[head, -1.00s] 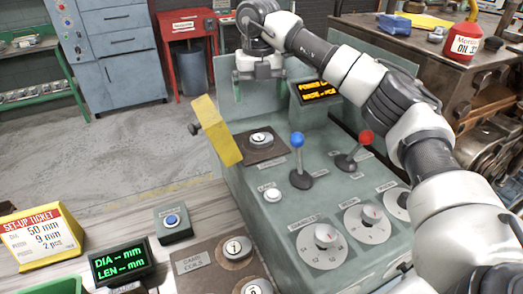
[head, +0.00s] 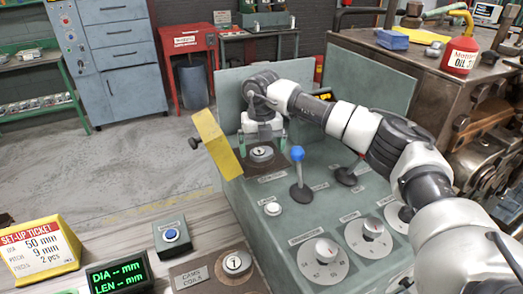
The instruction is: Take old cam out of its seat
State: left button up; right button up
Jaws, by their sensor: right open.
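The old cam (head: 262,153), a round silver disc with a dark mark on top, sits in its seat on a dark brown plate (head: 247,170) on the green machine. My right gripper (head: 262,146) points down just above it. Its green-tipped fingers are open and stand apart, one toward each side of the cam. I cannot tell whether they touch it. My left gripper is not in view.
A yellow guard flap (head: 218,143) stands tilted open just left of the seat. A blue-knobbed lever (head: 298,155) and a red-knobbed lever (head: 361,154) stand to the right. Another cam (head: 237,263) lies on the cam board (head: 194,276) at the front.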

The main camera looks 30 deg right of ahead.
jog(key=shift+f, duration=0.45)
jog(key=c, duration=1.1)
